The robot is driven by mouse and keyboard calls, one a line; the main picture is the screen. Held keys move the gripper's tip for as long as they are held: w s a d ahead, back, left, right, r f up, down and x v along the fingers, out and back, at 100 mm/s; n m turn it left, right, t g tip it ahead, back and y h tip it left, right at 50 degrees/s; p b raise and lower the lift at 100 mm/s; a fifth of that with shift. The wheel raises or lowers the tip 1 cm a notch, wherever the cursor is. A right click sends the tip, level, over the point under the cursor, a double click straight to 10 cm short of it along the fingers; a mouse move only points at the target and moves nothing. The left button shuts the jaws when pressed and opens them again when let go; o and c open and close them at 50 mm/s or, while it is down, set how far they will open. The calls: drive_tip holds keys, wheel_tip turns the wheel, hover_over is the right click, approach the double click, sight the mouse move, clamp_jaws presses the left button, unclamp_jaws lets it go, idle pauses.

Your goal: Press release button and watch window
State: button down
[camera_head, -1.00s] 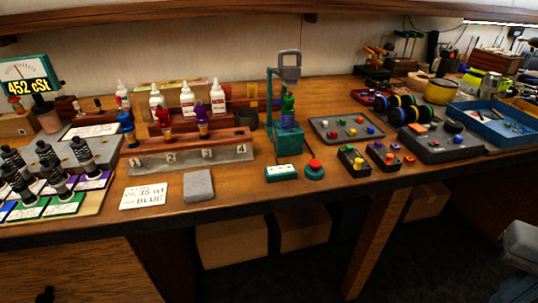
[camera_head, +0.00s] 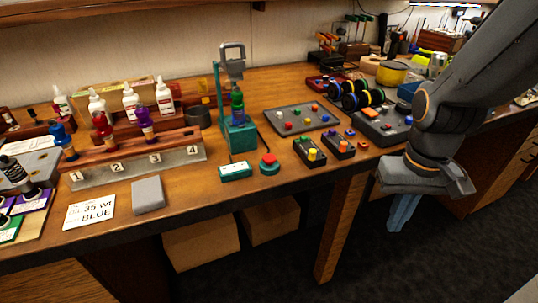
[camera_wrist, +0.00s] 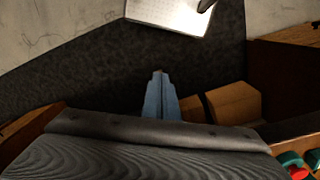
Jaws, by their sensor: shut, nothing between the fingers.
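The red release button (camera_head: 268,158) sits on a round teal base near the bench's front edge. Just left of it is a small teal box with a white label or window (camera_head: 235,170); its text is too small to read. Behind them stands a teal press stand (camera_head: 240,138) holding a green-topped bottle-like part (camera_head: 237,102) under a grey head. My gripper (camera_head: 402,214) is shut and empty, pointing down in front of the bench, well right of the button. In the wrist view my gripper (camera_wrist: 160,78) is over the floor, with part of the red button (camera_wrist: 298,172) at the lower right corner.
Two small button boxes (camera_head: 310,153) and a grey tray of coloured pegs (camera_head: 300,119) lie right of the button. Cardboard boxes (camera_head: 201,245) stand under the bench.

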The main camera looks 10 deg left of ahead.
drive_tip(key=w+a+r+n+h+p, duration=0.25)
drive_tip(key=a+r+n+p, duration=0.2)
drive_tip(key=n, duration=0.25)
wheel_tip(320, 180, up, 14)
drive_tip(key=n+t+p, duration=0.8)
drive_tip(key=n, duration=0.7)
hover_over(266, 160)
drive_tip(key=shift+h, duration=0.45)
drive_tip(key=shift+f, duration=0.1)
wheel_tip(266, 160, down, 9)
drive_tip(key=b, duration=0.6)
drive_tip(key=shift+b, duration=0.35)
drive_tip(key=shift+f+b, duration=0.3)
